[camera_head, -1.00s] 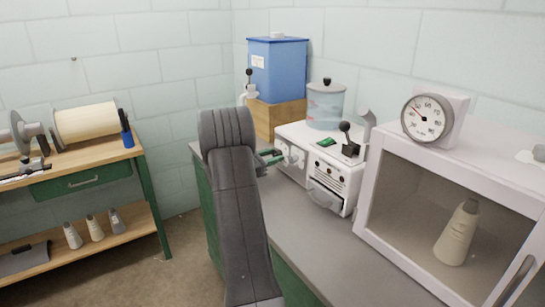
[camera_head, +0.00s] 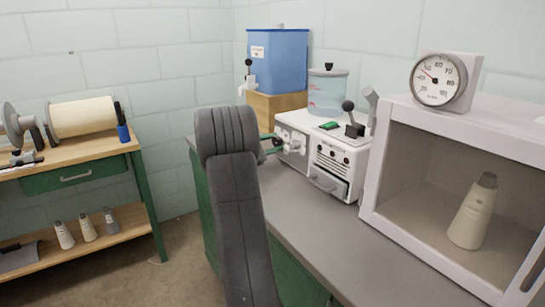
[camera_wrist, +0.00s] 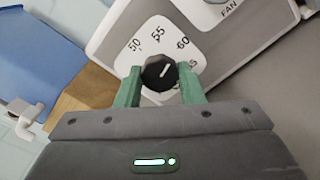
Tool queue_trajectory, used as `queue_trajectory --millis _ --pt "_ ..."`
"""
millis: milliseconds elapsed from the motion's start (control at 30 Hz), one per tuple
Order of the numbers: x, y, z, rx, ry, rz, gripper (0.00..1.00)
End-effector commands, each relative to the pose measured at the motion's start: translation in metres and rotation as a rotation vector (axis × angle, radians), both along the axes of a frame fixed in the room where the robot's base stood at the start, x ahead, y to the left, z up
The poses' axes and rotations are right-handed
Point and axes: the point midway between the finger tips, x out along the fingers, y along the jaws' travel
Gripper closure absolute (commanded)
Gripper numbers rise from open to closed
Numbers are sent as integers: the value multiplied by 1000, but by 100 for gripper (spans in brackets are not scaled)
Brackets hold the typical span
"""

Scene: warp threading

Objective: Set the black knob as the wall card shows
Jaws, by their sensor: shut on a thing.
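The black knob (camera_wrist: 156,74) shows in the wrist view in front of a white dial plate (camera_wrist: 188,64) printed 50, 55 and 60. Its white mark points up and right, about toward the 60. My gripper (camera_wrist: 160,84) is shut on the knob, one green finger on each side. In the head view my gripper (camera_head: 272,143) reaches the left side of a white machine (camera_head: 335,164) on the bench, and the knob cannot be made out there. I see no wall card in either view.
A blue tank (camera_head: 278,62) stands on a wooden block behind the machine, with a clear jar (camera_head: 327,92) beside it. A glass-fronted cabinet (camera_head: 376,185) with a round gauge (camera_head: 436,80) on top stands right. The grey bench top (camera_head: 300,225) in front is clear.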

Motion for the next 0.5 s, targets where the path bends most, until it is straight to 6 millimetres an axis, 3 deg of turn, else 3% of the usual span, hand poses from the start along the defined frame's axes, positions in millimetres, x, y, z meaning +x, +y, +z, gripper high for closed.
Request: queue_trajectory --millis 33,500 --pt "0 0 -9 27 -40 0 88" --pt "0 0 -8 275 -411 0 88"
